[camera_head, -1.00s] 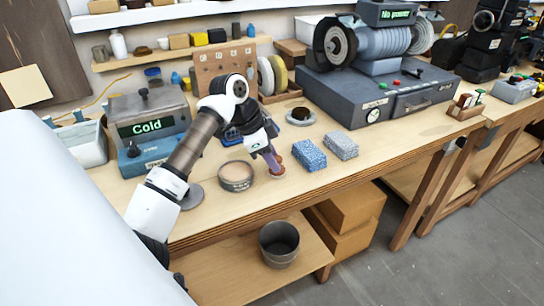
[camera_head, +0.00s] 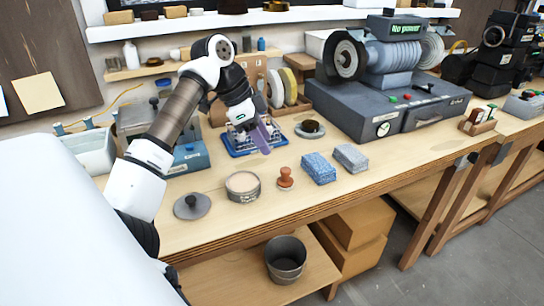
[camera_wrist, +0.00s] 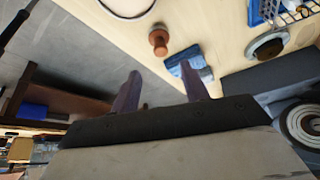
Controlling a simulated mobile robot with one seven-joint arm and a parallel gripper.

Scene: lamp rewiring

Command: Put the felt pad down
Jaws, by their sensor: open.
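A small brown knob-handled piece, which I take to be the felt pad (camera_head: 285,178), stands upright on the workbench between a round tin and a blue block. It also shows in the wrist view (camera_wrist: 158,40), beyond my fingers and apart from them. My gripper (camera_head: 262,140) is raised behind the pad, in front of the blue rack. In the wrist view, the two purplish fingers of my gripper (camera_wrist: 161,78) are spread apart with nothing between them. The pad's underside is hidden against the bench.
A round tin (camera_head: 243,186) is left of the pad, with a grey lid (camera_head: 192,206) farther left. A blue block (camera_head: 319,168) and a grey block (camera_head: 351,158) are to its right. A blue rack (camera_head: 236,148) sits behind. The bench's front edge is close to the tin.

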